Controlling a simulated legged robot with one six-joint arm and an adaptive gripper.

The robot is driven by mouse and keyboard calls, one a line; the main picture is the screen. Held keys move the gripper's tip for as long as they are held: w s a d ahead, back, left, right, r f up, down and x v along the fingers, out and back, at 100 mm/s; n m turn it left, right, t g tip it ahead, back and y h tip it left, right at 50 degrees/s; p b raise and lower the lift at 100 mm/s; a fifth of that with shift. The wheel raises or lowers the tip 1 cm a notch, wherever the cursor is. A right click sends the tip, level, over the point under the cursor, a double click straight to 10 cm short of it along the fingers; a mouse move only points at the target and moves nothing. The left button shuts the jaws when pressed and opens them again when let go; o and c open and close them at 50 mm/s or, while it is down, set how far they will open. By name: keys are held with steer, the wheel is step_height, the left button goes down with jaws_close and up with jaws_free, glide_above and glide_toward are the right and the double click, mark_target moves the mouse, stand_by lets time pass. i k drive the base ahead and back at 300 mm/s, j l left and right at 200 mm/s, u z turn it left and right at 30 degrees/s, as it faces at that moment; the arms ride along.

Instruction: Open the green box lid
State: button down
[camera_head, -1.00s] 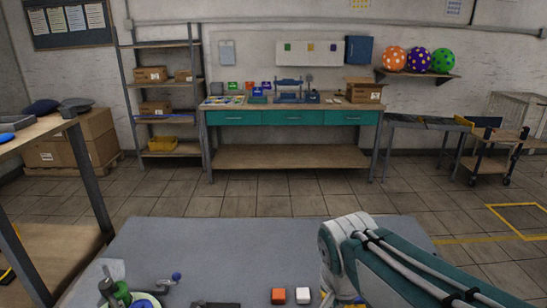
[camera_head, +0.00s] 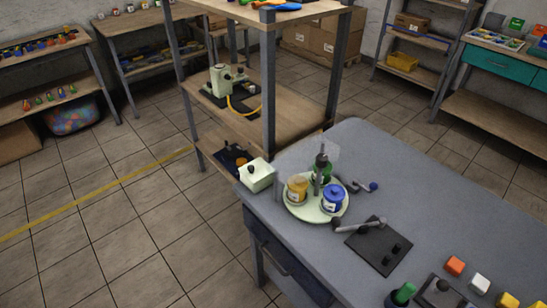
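A small pale green-white box (camera_head: 257,177) with a dark knob on top sits at the left corner of the grey table. Its lid looks closed. Beside it, a round pale tray (camera_head: 318,213) holds a yellow-brown jar (camera_head: 297,190), a blue jar (camera_head: 333,200) and a green jar (camera_head: 321,176) around a dark upright post. A small bright green box (camera_head: 515,25) also shows far off on the teal bench. I cannot tell from its size whether it has a lid. My gripper is not in view.
A wooden shelf unit (camera_head: 300,128) stands just behind the table's left end. Tiled floor at left is open.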

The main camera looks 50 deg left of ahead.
mark_target(255, 170)
steer(key=k+j+u, duration=0.1)
steer(key=u, duration=1.85)
steer(key=i+j+u, duration=0.25)
steer(key=u, duration=0.2)
steer(key=i+j+u, duration=0.1)
steer(key=i+u, duration=0.3)
